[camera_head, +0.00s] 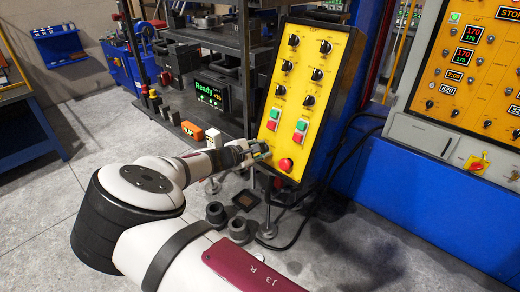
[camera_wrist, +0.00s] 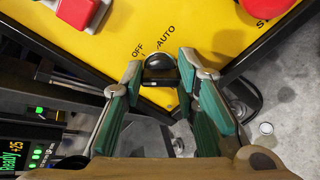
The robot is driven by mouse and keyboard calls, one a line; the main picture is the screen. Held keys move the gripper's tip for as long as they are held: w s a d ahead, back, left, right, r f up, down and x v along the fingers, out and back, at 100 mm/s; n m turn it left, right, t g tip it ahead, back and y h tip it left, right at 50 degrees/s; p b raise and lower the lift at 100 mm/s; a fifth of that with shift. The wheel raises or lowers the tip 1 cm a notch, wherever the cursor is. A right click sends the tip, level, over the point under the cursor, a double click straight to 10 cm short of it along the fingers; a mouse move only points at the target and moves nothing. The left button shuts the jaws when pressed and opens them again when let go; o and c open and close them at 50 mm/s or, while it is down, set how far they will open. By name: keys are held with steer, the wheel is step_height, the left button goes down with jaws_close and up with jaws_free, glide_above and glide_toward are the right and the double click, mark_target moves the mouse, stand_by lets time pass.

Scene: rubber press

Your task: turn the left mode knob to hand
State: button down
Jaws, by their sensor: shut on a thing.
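The yellow control panel (camera_head: 302,140) stands tilted on a stand right of centre in the head view. A black knob (camera_wrist: 160,64) sits near the panel's lower edge in the wrist view, with OFF and AUTO printed beside it; I see no HAND label. My gripper (camera_wrist: 162,76) has its green-padded fingers on both sides of the knob and is shut on it. I cannot tell which mark the knob points to.
A red mushroom button (camera_head: 286,165) is close to the right of my gripper. Red and green push buttons (camera_head: 271,120) and several black knobs (camera_head: 287,66) are above. A dark machine frame with a "Ready" display (camera_head: 212,95) stands to the left. Black cables hang on the panel's right.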

steer(key=shift+a+n, duration=0.1)
steer(key=shift+n, duration=0.5)
steer(key=c, duration=1.2)
jaws_free()
steer(key=shift+c, duration=0.2)
steer(key=v, duration=1.2)
